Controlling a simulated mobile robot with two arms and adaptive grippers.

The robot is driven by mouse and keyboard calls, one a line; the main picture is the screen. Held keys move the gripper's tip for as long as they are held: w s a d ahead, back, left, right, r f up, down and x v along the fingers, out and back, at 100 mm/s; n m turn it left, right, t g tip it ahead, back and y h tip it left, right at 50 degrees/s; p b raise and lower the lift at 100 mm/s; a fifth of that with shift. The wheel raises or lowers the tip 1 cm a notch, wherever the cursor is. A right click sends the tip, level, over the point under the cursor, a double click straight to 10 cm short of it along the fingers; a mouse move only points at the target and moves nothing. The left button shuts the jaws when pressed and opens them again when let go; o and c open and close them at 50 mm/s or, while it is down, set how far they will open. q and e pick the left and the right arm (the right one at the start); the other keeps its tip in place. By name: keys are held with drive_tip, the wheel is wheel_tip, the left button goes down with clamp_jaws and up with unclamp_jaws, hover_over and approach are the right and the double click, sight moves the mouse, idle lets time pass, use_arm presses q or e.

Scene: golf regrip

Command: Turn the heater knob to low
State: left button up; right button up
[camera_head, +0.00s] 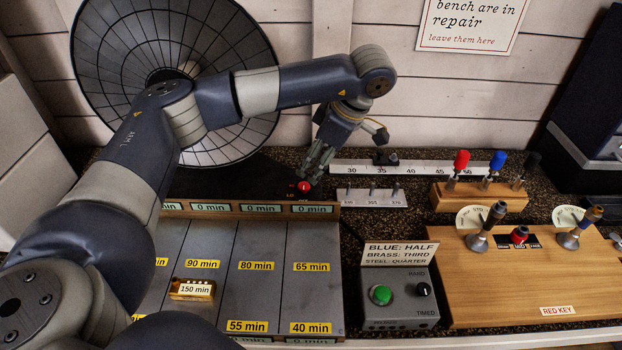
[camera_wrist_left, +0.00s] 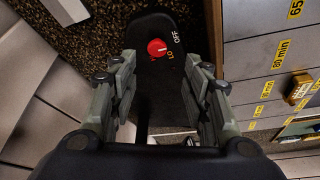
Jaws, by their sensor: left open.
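The heater knob is a small red dial (camera_head: 304,187) on a dark heater base at the back of the bench, in front of the large round wire grille (camera_head: 215,45). In the left wrist view the red knob (camera_wrist_left: 157,48) sits on the black base with the labels LO and OFF beside it. Its white mark shows, but I cannot tell exactly which label it points to. My left gripper (camera_head: 312,178) is open, pointing down just above or beside the knob. In the left wrist view its two fingers (camera_wrist_left: 160,90) stand apart, with the knob ahead between them. My right gripper is not in view.
A grey panel with minute labels (camera_head: 255,250) lies in front of the heater, with a 150 min block (camera_head: 193,289) on it. A grey control box (camera_head: 400,300) and a wooden board (camera_head: 490,280) stand to the right. A scale ruler (camera_head: 440,168) lies behind them.

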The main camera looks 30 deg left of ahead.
sight(304, 185)
use_arm(q)
drive_tip(key=x, duration=0.3)
drive_tip(key=shift+w+d+f, duration=0.15)
drive_tip(key=shift+w+f, duration=0.05)
drive_tip(key=shift+w, duration=0.05)
drive_tip(key=x, duration=0.3)
drive_tip(key=shift+f, duration=0.25)
drive_tip(key=shift+a+f, duration=0.25)
drive_tip(key=shift+a, duration=0.05)
drive_tip(key=shift+c, duration=1.1)
drive_tip(key=c, duration=0.5)
clamp_jaws()
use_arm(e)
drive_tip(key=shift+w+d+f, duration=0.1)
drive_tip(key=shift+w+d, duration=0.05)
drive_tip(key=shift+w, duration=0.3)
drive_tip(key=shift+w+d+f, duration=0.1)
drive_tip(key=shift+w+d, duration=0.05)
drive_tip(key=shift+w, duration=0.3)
